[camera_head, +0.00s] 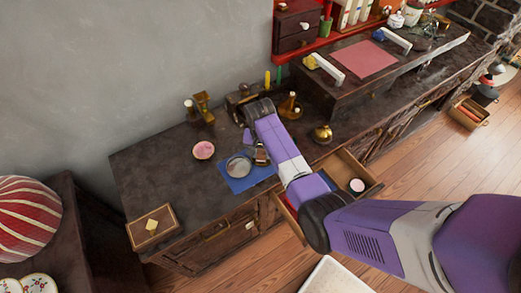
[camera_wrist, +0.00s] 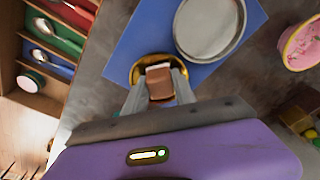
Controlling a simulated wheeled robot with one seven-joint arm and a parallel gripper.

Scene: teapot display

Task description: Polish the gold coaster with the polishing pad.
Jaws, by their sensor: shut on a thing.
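The polishing pad (camera_wrist: 160,85) is a small brown block with a paler top. My gripper (camera_wrist: 156,88) is shut on it, one finger on each side. The gold coaster (camera_wrist: 139,68) is a round dish with a shiny gold rim on the blue mat (camera_wrist: 138,38). The pad is over the coaster and hides much of it; I cannot tell whether they touch. In the head view, my gripper (camera_head: 261,152) is at the right part of the blue mat (camera_head: 238,186), and the coaster is mostly hidden there.
A silver plate (camera_wrist: 207,25) lies on the mat beside the coaster. A pink bowl (camera_wrist: 301,42) stands on the dark counter (camera_head: 165,178). An open drawer (camera_head: 345,168) juts out in front; its compartments hold spoons and a small jar. A wooden box (camera_head: 152,228) is at the counter's left end.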

